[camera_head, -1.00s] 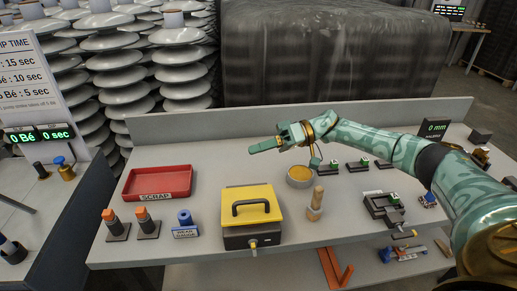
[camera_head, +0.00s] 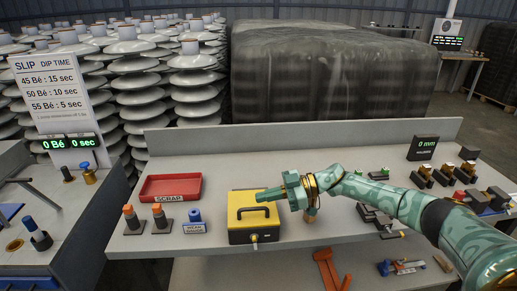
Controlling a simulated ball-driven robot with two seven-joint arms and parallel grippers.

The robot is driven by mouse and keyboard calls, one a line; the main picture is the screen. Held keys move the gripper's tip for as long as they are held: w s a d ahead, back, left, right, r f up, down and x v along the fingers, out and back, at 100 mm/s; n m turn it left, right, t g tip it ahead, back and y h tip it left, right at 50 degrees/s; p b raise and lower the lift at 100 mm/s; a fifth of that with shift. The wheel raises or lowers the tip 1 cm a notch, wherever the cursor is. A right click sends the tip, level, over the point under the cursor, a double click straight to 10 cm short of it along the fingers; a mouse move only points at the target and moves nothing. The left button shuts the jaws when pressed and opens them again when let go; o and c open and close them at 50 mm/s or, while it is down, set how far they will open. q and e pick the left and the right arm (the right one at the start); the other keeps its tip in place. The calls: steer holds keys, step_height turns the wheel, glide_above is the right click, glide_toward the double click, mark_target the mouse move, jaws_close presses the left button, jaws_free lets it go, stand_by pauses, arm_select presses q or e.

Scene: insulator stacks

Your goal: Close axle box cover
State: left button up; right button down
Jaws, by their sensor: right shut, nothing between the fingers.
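The axle box (camera_head: 238,237) is a dark box with a yellow cover (camera_head: 240,201) and a black handle on it. It stands near the front edge of the grey table, left of centre. The cover appears to lie down on the box. My right gripper (camera_head: 268,196) is shut and empty. Its fingertips point left and overlap the cover's rear right part in the picture. I cannot tell whether they touch it. The gripper and its wrist hide part of the table right of the box. My left gripper is not in view.
A red scrap tray (camera_head: 171,188) stands left of the box, behind two orange-topped pieces and a blue spool (camera_head: 196,217). A wooden-handled tool (camera_head: 311,216) is partly hidden below my right wrist. Blocks and fixtures fill the table's right side. A low wall (camera_head: 300,136) runs along the back.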

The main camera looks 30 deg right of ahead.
steer(key=shift+s+a+f, duration=0.15)
steer(key=shift+s+f, duration=0.1)
steer(key=shift+f, duration=0.25)
steer(key=shift+s+a+f, duration=0.1)
steer(key=shift+s+f, duration=0.1)
steer(key=shift+f, duration=0.3)
steer(key=shift+r+p, duration=0.45)
steer(key=shift+p, duration=0.1)
steer(key=s+d+r+p, duration=0.2)
steer(key=s+d+r, duration=0.3)
steer(key=d, duration=0.3)
steer(key=shift+s+d+p, duration=0.2)
steer(key=shift+p, duration=0.15)
steer(key=shift+a, duration=0.1)
